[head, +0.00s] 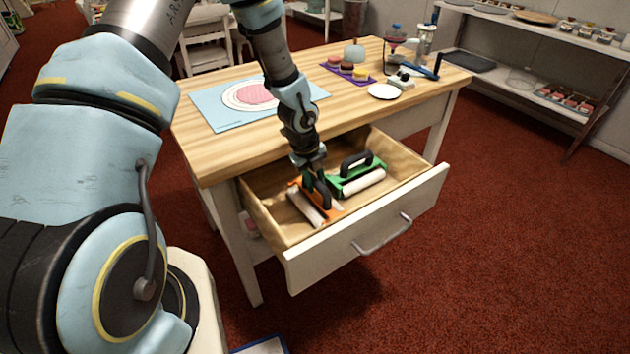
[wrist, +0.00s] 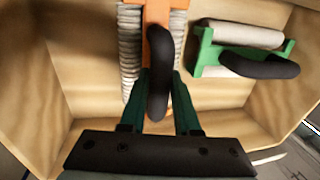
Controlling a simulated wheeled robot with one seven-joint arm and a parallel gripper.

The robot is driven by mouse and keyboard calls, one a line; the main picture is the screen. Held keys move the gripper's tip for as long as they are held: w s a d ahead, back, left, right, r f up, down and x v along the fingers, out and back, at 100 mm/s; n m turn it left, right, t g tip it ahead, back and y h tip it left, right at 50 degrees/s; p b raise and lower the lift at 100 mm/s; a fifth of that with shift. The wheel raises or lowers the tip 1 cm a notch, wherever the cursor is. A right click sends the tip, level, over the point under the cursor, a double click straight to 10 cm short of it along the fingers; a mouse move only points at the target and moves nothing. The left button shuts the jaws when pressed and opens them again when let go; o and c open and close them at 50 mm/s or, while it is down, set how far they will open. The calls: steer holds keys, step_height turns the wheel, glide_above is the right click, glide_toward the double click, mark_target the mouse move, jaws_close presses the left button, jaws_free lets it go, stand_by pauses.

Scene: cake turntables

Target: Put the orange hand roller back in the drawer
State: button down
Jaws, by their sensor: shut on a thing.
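The orange hand roller (head: 307,207), with an orange frame, a pale roller and a black handle, is inside the open drawer (head: 366,237), in its left part. It also shows in the wrist view (wrist: 157,52). My gripper (head: 309,168) reaches down into the drawer and is shut on the roller's black handle, with the green fingers on either side of it in the wrist view (wrist: 160,103). Whether the roller touches the drawer floor, I cannot tell.
A green hand roller (head: 357,178) with a black handle lies to the right in the same drawer. The drawer sticks out from a wooden table (head: 225,150). On top are a blue mat (head: 215,108), a white plate (head: 383,91) and a purple tray (head: 346,73) with small cakes.

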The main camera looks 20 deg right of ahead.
mark_target(308, 202)
steer(key=shift+f, duration=0.3)
steer(key=shift+s+a+f+b, duration=0.15)
steer(key=shift+f+b, duration=0.2)
steer(key=shift+f, duration=0.05)
steer(key=c, duration=1)
jaws_free()
steer(key=shift+a, duration=0.1)
steer(key=shift+c, duration=0.2)
steer(key=shift+o, duration=0.7)
steer(key=shift+f, duration=0.15)
steer(key=shift+o, duration=1.3)
steer(key=shift+d+r, duration=0.2)
steer(key=shift+r, duration=0.15)
steer(key=shift+r+p, duration=0.3)
steer(key=shift+p, duration=0.05)
step_height(308, 202, up, 12)
steer(key=a, duration=0.2)
steer(key=shift+r, duration=0.15)
